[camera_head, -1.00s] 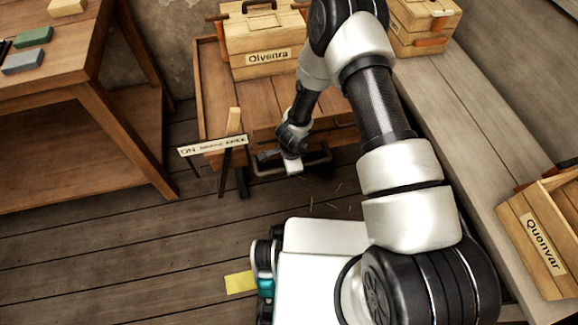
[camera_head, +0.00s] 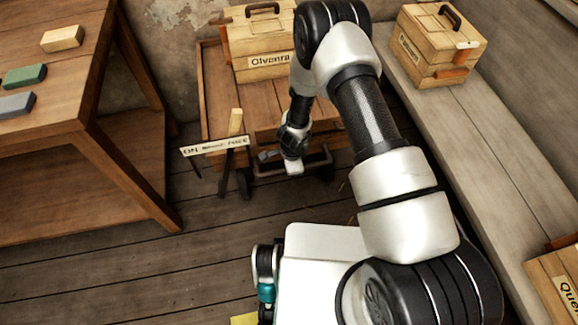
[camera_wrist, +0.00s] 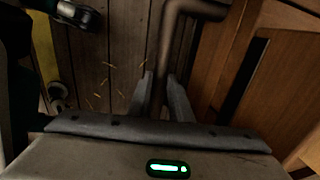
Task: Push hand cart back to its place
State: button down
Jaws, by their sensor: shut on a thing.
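The hand cart (camera_head: 215,92) is a low wooden cart with raised side boards and a dark metal handle (camera_head: 318,166) at its near end. It stands near the back wall. A wooden toolbox (camera_head: 262,40) labelled "Olvenra" rides on it. My gripper (camera_head: 292,166) is at the cart's near end, on the handle. In the wrist view my gripper's fingers (camera_wrist: 163,95) stand on either side of the handle bar (camera_wrist: 168,45) and are shut on it. My arm hides part of the cart's right side.
A wooden workbench (camera_head: 95,115) with several coloured blocks stands at left. A signboard on a post (camera_head: 213,146) stands close by the cart's near left corner. A long grey bench (camera_head: 465,130) at right bears another toolbox (camera_head: 437,45). Plank floor (camera_head: 150,275) is open at front left.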

jog(key=shift+w+a+r, duration=0.1)
jog(key=shift+w, duration=0.2)
jog(key=c, duration=1.6)
grip_release()
jog(key=s+r+p, duration=0.1)
jog(key=r, duration=0.4)
jog(key=s+r+p, duration=0.1)
jog(key=r+p, duration=0.1)
jog(key=r, duration=0.4)
jog(key=s+d+r+p, duration=0.1)
jog(key=r+p, duration=0.1)
jog(key=r, duration=0.4)
jog(key=shift+s, duration=0.15)
